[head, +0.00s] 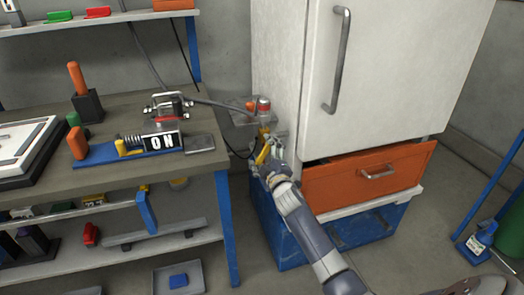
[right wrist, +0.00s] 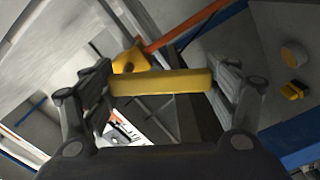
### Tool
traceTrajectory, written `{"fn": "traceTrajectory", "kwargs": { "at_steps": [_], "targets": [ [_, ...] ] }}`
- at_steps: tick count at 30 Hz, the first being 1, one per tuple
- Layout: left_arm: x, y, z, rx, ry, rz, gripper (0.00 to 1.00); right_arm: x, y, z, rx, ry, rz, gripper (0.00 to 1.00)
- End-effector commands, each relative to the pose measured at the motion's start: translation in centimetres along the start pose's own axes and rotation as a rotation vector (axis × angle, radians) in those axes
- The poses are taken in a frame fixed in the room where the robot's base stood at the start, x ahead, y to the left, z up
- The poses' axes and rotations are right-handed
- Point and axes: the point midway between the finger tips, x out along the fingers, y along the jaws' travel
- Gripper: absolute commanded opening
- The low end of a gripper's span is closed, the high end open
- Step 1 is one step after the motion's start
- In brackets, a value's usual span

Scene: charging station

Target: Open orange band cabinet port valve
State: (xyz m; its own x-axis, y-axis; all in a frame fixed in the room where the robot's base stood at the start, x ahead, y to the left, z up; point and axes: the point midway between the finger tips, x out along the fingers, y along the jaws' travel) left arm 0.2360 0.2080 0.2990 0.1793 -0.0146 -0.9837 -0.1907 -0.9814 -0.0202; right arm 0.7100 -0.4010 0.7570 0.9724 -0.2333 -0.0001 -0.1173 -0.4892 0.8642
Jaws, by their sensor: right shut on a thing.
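The white cabinet (head: 290,60) stands right of the workbench, with an orange drawer (head: 345,185) pulled partly out low on its front. A yellow valve handle (head: 263,153) sits at the cabinet's left side, below a small grey box with a red top. My right gripper (head: 272,163) reaches it from the front. In the right wrist view the yellow handle (right wrist: 135,83) lies across between the two fingers of my right gripper (right wrist: 162,80), which are shut on it. A yellow knob-like part (right wrist: 130,60) shows just behind the bar. My left gripper is not in view.
A blue base (head: 360,232) lies under the drawer. The floor in front is mostly clear.

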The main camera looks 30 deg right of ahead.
Motion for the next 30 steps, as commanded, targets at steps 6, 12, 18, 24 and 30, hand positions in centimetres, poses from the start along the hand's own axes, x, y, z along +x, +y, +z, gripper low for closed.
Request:
{"fn": "traceTrajectory", "kwargs": {
  "at_steps": [6,12,18,24,30],
  "targets": [
    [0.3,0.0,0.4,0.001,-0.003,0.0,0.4,0.0,0.2,0.7,-0.203,0.001,0.003,0.37],
    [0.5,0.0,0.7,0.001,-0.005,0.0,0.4,0.1,0.3,1.2,-0.355,0.002,0.003,0.37],
    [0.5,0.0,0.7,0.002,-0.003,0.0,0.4,0.1,0.5,1.6,-0.461,0.001,0.003,0.37],
    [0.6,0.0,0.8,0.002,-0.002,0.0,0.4,0.1,0.6,1.8,-0.521,0.001,0.003,0.37],
    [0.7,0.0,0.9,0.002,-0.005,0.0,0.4,0.1,0.6,1.8,-0.545,0.001,0.003,0.37]
  ]
}}
